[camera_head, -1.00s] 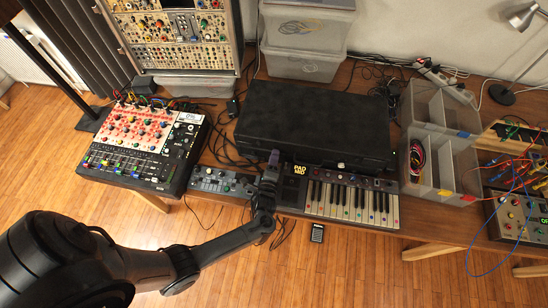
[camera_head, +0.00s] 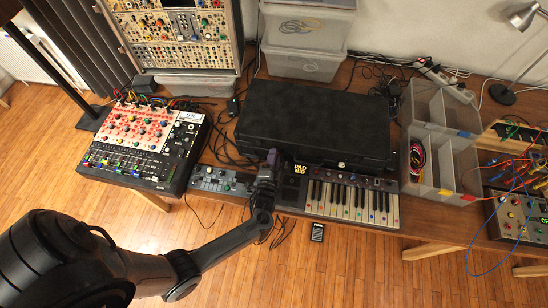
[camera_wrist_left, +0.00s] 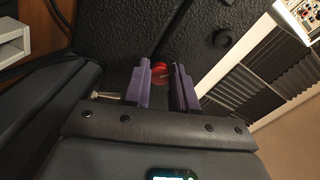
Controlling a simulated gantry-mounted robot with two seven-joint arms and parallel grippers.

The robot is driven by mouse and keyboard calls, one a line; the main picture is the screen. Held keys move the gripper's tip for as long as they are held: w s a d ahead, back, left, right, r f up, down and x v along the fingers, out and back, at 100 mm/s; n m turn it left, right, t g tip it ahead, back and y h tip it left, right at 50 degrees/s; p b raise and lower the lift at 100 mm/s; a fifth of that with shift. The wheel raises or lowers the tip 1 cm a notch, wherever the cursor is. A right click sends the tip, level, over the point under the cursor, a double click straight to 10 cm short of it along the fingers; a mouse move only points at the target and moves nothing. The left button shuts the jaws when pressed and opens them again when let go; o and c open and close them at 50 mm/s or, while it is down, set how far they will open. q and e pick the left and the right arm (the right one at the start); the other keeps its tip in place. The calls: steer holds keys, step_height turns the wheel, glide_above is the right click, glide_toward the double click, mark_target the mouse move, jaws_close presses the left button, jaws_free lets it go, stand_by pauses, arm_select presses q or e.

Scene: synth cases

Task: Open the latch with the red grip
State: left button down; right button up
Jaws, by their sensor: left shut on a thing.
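A closed black case (camera_head: 320,120) lies on the table behind the small keyboard; its dark textured surface fills the upper part of the left wrist view (camera_wrist_left: 120,40). The red grip (camera_wrist_left: 160,69) of the latch shows between the purple fingers in the left wrist view. My left gripper (camera_head: 271,156) is at the front left of the case, and in the left wrist view (camera_wrist_left: 163,84) it is shut on the red grip. The fingers hide part of the latch, so its exact position is unclear. My right gripper is not in view.
A keyboard (camera_head: 350,200) lies close in front of the case. A mixer (camera_head: 143,145) stands left and clear bins (camera_head: 437,160) stand right. Loose cables lie left of the case. Stacked clear boxes (camera_head: 307,40) stand behind it.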

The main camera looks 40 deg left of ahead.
mark_target(279, 143)
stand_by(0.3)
arm_select(q)
steer(key=c, duration=0.9)
jaws_free()
step_height(279, 143, up, 4)
steer(key=shift+f+p, duration=0.1)
steer(key=shift+p, duration=0.5)
steer(key=shift+o, duration=1.2)
steer(key=shift+w+d+r, duration=0.1)
steer(key=shift+d+r, duration=0.55)
steer(key=d+r, duration=0.2)
steer(key=d, duration=0.1)
steer(key=d+r, duration=0.2)
steer(key=d, duration=0.2)
steer(key=d+r, duration=0.2)
steer(key=d, duration=0.1)
steer(key=shift+d, duration=0.2)
steer(key=shift+c, duration=1.2)
